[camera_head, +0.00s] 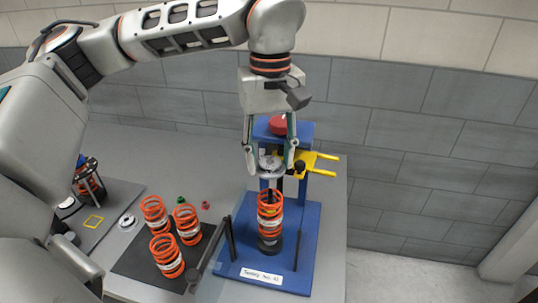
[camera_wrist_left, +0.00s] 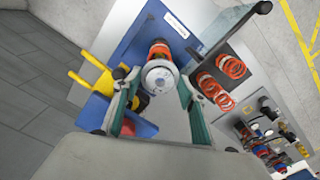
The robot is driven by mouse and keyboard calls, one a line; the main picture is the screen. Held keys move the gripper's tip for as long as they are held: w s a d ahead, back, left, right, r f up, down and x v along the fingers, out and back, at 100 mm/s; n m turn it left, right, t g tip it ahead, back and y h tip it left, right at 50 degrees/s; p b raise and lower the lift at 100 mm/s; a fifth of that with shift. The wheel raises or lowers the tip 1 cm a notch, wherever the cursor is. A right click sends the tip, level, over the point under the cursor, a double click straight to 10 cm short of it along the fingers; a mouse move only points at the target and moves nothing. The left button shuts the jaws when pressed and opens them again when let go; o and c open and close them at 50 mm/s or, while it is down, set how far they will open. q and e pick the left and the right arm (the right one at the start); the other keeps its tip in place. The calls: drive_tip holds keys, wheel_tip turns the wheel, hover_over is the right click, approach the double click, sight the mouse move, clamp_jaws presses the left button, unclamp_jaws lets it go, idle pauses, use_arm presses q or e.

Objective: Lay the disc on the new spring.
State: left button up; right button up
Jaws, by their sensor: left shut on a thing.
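My left gripper (camera_head: 270,165) is shut on a pale grey metal disc (camera_head: 268,160). It holds the disc above an orange coil spring (camera_head: 270,212) that stands upright on the blue spring press (camera_head: 308,230). A gap shows between disc and spring in the head view. In the left wrist view the disc (camera_wrist_left: 160,77) sits between the two green-padded fingers (camera_wrist_left: 158,95). It covers most of the spring (camera_wrist_left: 158,50) there. My right gripper is not in view.
Several orange springs (camera_head: 170,255) stand on a black mat (camera_head: 135,262) left of the press. A yellow fork (camera_head: 318,162) and red knob (camera_head: 278,125) are close to my gripper. A black lever (camera_head: 215,245) stands at the press's left. Another disc (camera_head: 127,221) lies on the bench.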

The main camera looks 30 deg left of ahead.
use_arm(q)
drive_tip(key=shift+f, duration=0.95)
drive_tip(key=shift+f+b, duration=0.4)
drive_tip(key=shift+f, duration=0.5)
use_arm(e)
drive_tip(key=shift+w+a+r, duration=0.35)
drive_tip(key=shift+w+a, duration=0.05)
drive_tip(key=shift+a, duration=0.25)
use_arm(q)
drive_tip(key=shift+p, duration=0.4)
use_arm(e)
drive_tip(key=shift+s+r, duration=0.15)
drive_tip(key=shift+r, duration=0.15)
use_arm(q)
drive_tip(key=shift+f, duration=0.15)
